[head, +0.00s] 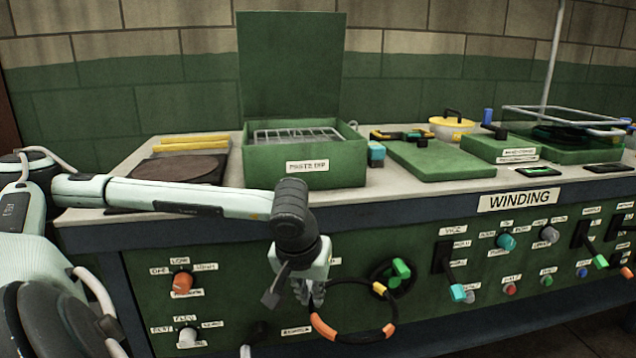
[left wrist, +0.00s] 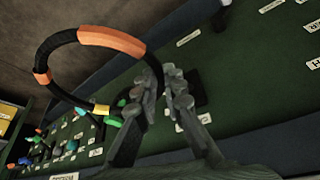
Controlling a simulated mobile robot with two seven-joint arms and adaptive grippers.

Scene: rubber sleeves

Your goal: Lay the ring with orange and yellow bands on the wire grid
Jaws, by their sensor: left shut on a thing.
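The ring (head: 323,327) is black with orange and yellow bands. My left gripper (head: 311,300) is shut on it and holds it in front of the bench's control panel, below the worktop. The ring also shows in the left wrist view (left wrist: 111,41), reaching out to the left from the left gripper's fingers (left wrist: 166,82). The wire grid (head: 296,134) is at the mouth of the green box (head: 343,171) on the bench, up and behind the gripper. The box's front wall hides part of the grid. My right gripper is out of view.
The green box lid (head: 291,65) stands open at the back. A dark round plate (head: 180,168) and yellow bars (head: 195,142) lie left of the box. A green block (head: 440,160) lies to its right. Knobs and a green handle (head: 400,268) stick out from the panel near the ring.

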